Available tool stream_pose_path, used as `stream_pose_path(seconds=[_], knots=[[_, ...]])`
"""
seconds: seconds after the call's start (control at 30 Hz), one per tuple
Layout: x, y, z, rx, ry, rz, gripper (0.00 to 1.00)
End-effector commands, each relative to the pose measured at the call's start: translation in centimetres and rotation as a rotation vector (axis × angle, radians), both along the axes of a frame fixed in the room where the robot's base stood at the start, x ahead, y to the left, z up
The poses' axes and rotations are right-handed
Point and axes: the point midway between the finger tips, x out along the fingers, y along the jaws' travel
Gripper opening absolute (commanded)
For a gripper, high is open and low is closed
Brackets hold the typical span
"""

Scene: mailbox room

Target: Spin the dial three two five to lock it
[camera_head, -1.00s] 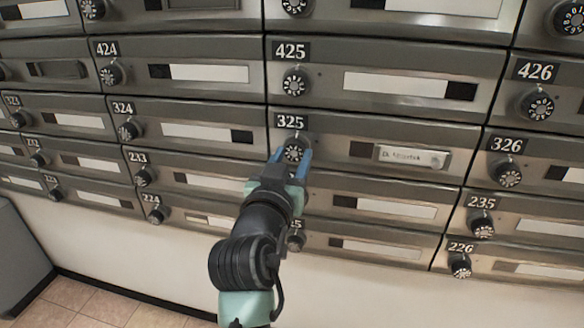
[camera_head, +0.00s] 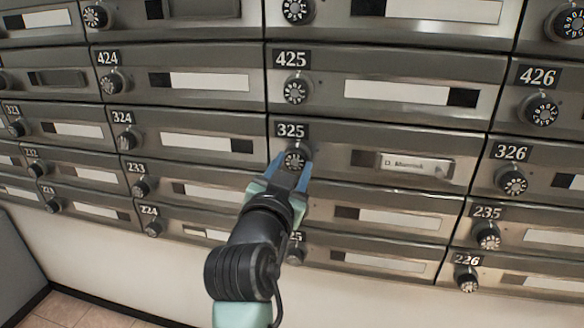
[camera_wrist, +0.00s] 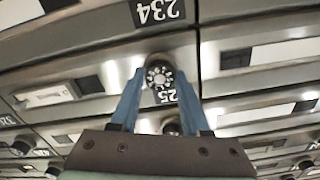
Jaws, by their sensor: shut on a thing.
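The black dial (camera_head: 295,158) with white marks sits under the "325" label (camera_head: 291,131) on its mailbox door. My gripper (camera_head: 294,163) has its blue fingers on the left and right sides of this dial and is shut on it. In the wrist view, the picture is upside down and the dial (camera_wrist: 159,76) sits between the two fingertips of my gripper (camera_wrist: 159,83). The label's end, "25", shows partly below it. The number the dial is set to is too small to read.
The dial of box 425 (camera_head: 295,91) is just above, and the dial of box 326 (camera_head: 512,181) is to the right. A name plate (camera_head: 415,166) is on door 325. Below my gripper, another dial (camera_head: 295,250) is partly hidden by my arm.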

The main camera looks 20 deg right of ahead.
Motion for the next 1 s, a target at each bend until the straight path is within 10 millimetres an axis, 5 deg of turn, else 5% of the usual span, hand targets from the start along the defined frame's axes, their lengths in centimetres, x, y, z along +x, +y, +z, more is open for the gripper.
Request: stream_pose_path(seconds=[0.07, 0.1, 0.27, 0.67, 1.0], knots=[[0.0, 0.0, 0.0, 0.0, 0.0, 0.0, 0.0], [0.0, 0.0, 0.0, -0.001, 0.001, 0.0, 0.48], [0.0, 0.0, 0.0, -0.001, 0.001, 0.0, 0.77], [-0.5, 0.4, 0.0, -0.002, 0.002, 0.001, 0.77], [-5.7, 4.0, 0.1, -0.003, 0.004, 0.002, 0.77]])
